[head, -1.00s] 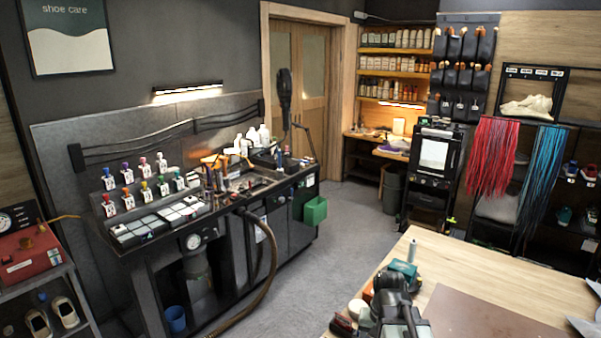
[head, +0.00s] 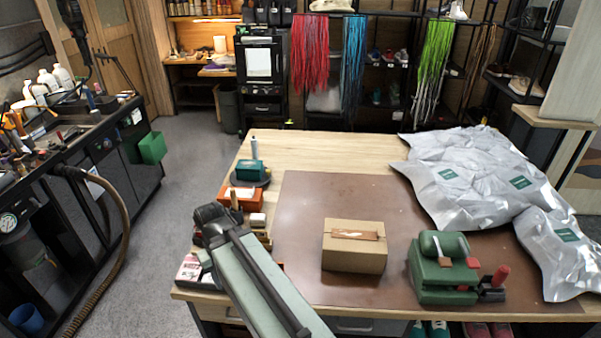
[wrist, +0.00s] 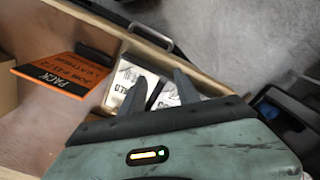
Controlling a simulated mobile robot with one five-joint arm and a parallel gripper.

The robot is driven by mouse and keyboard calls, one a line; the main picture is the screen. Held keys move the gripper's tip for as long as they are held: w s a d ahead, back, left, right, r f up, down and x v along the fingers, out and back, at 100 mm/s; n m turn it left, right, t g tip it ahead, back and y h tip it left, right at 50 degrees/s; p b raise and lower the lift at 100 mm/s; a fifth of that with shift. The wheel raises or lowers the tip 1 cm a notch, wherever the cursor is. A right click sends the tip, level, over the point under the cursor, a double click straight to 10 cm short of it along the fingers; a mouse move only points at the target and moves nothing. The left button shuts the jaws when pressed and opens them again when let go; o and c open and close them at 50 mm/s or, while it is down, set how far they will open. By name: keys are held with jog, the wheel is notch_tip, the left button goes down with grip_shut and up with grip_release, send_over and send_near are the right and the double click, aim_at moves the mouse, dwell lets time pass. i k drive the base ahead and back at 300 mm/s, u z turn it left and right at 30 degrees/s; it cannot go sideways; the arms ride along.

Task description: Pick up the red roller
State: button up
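In the head view a small red cylinder (head: 500,275) stands upright on a dark base at the right side of a green machine (head: 440,268). It looks like a red handle or roller; I cannot tell which. It is at the right front of the work table (head: 330,150). My gripper (wrist: 160,77) shows in the wrist view with its two dark fingers apart and nothing held between them. Small white boxes (wrist: 130,82) with black print lie beyond the fingers. No red roller shows in the wrist view. My fingertips cannot be made out in the head view, where my arm covers the table's left front.
A cardboard box (head: 353,258) stands on the brown mat (head: 300,225), left of the green machine. Silver bags (head: 470,170) cover the table's right side. An orange PACK card (wrist: 62,75) shows in the wrist view. The mat's back left is clear.

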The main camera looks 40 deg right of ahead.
aim_at(497, 284)
jog(key=k, duration=1)
jog(key=z, duration=3.05)
jog(key=k, duration=1.3)
jog(key=u, duration=0.8)
jog(key=i, duration=1)
jog(key=z, duration=0.05)
